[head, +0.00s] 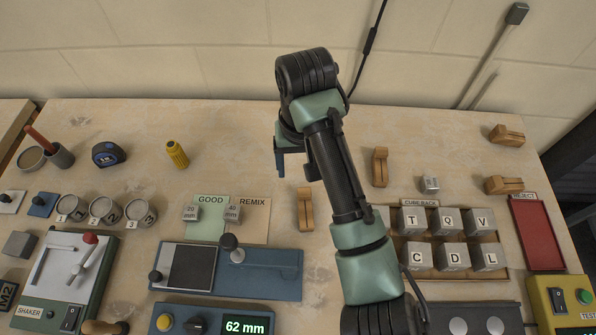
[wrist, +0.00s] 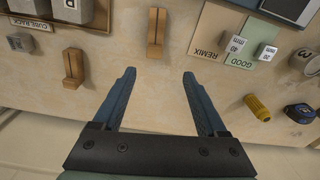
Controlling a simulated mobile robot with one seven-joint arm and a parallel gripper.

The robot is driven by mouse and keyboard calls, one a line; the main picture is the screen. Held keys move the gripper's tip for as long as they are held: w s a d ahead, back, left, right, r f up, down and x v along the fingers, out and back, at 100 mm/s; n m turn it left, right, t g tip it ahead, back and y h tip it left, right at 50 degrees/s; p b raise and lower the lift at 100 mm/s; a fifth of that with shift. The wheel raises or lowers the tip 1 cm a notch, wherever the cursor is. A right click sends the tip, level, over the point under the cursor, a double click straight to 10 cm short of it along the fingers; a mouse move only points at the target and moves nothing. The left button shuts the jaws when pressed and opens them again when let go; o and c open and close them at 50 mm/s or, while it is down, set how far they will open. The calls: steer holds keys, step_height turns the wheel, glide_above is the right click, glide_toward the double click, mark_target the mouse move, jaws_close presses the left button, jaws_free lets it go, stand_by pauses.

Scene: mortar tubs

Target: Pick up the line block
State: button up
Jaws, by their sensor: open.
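Several wooden line blocks lie on the bench. One line block (head: 306,209) is left of my arm and shows upper centre in the wrist view (wrist: 156,34). A second line block (head: 380,167) is right of my arm and shows on the left in the wrist view (wrist: 74,67). Two more are at the far right, an upper line block (head: 507,136) and a lower line block (head: 504,185). My gripper (wrist: 158,75) is open and empty over the back of the bench, its fingers apart from every block. In the head view the arm partly hides it.
The cube rack (head: 437,268) holds lettered cubes, with a small grey cube (head: 430,184) behind it. The green GOOD card (head: 209,226) and tan REMIX card (head: 254,232) bear small cubes. The bench between cylinder and gripper is clear.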

steer(key=b, duration=0.4)
glide_above(305, 197)
steer(key=shift+g, duration=0.3)
steer(key=f, duration=0.7)
steer(key=shift+s+a, duration=0.2)
steer(key=shift+s, duration=0.05)
steer(key=f, duration=0.5)
steer(key=shift+w+d+f, duration=0.2)
steer(key=shift+f, duration=0.2)
jaws_close()
